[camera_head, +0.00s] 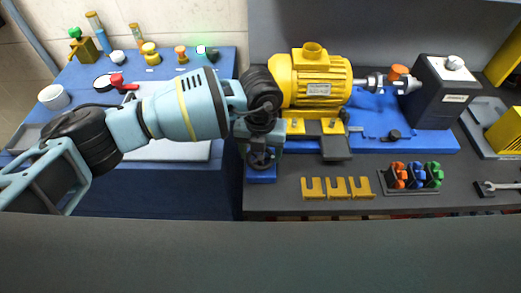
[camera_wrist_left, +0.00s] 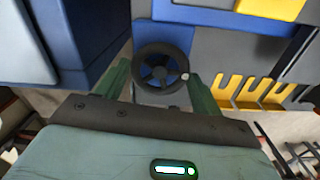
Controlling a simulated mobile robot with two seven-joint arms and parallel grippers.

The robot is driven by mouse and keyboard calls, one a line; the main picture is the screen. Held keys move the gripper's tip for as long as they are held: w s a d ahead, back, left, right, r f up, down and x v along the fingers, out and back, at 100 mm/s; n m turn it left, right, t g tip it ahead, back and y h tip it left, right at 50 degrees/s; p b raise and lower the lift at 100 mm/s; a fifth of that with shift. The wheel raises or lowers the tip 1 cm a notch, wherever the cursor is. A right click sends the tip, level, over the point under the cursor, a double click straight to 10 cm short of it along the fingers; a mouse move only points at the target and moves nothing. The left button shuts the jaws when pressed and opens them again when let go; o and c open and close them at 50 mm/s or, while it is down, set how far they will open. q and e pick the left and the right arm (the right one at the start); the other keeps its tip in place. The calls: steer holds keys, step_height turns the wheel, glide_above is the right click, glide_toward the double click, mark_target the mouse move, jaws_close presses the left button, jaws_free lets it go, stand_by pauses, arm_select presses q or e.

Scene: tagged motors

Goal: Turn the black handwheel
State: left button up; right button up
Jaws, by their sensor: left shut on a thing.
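The black handwheel (camera_head: 262,160) sits at the near left corner of the grey bench, by a blue block (camera_head: 261,176). In the left wrist view the handwheel (camera_wrist_left: 161,54) shows as a spoked ring with a small light knob (camera_wrist_left: 185,76) at its lower right. My left gripper (camera_head: 262,147) comes down over it in the head view. Its two green fingers (camera_wrist_left: 160,84) stand on either side of the wheel, shut on it. The arm hides part of the wheel's surroundings. My right gripper is in neither view.
A yellow motor (camera_head: 320,82) stands on a blue base (camera_head: 430,140) just behind the wheel. Several yellow shims (camera_head: 338,188) and a rack of coloured knobs (camera_head: 412,178) lie to the right. A blue table (camera_head: 222,67) with small parts stands left, across a gap.

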mark_target(260, 157)
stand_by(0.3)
arm_select(q)
steer(key=o, duration=1)
steer(key=shift+c, duration=0.2)
steer(key=shift+r, duration=4)
steer(key=shift+f, duration=0.1)
